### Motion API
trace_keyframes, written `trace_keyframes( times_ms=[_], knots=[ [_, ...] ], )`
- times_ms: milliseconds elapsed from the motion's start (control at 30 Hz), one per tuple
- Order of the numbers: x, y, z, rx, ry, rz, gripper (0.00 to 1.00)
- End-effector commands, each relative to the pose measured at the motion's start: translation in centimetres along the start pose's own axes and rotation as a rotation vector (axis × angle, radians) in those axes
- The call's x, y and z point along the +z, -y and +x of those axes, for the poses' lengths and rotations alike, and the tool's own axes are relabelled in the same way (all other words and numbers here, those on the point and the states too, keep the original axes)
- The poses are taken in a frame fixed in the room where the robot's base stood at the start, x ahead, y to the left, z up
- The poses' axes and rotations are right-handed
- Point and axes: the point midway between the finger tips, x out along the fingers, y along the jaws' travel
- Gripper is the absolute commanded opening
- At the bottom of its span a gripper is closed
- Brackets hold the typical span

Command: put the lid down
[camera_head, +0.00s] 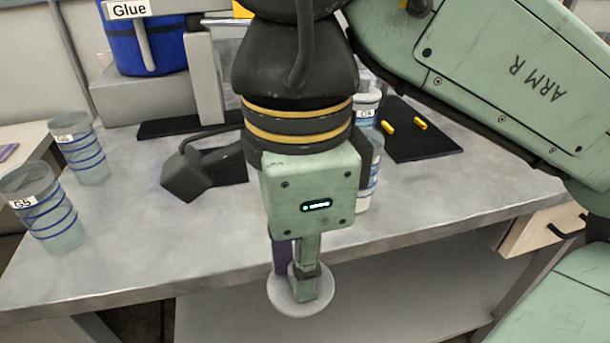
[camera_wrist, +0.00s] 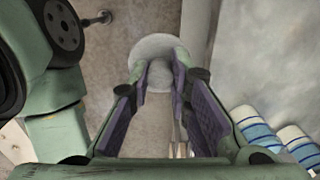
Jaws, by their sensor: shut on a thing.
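The lid (camera_head: 325,300) is a pale, round disc, seen below my gripper (camera_head: 303,282) in the head view. It also shows in the wrist view, where the lid (camera_wrist: 150,45) lies at the fingertips. My gripper (camera_wrist: 160,78) is shut on it, apparently by a pale knob in its middle. In the head view the lid overlaps the area just below the bench's front edge, and in the wrist view it is left of that edge. It appears held in the air in front of the bench. The fingers hide part of the lid.
Striped cups G6 (camera_head: 82,150) and G5 (camera_head: 45,212) stand on the bench (camera_head: 130,245) at left. A container labelled G9 (camera_head: 366,103) is partly hidden behind my gripper. A black mat (camera_head: 405,145) holds yellow pieces. A blue Glue bucket (camera_head: 160,50) stands behind. The bench's front left is clear.

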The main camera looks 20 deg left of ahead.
Motion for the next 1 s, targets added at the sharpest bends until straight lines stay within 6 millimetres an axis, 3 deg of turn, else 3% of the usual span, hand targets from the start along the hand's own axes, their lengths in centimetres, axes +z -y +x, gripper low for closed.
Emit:
trace_keyframes(
  times_ms=[200,400,733,1000],
  knots=[
    [-0.7,5.9,0.3,0.004,0.002,-0.002,0.03],
    [-1.2,10.3,0.7,0.002,0.002,-0.002,0.03],
    [-1.6,13.1,1.0,0.001,0.002,-0.001,0.03],
    [-1.6,13.1,4.6,0.001,0.001,-0.003,0.03]
  ],
)
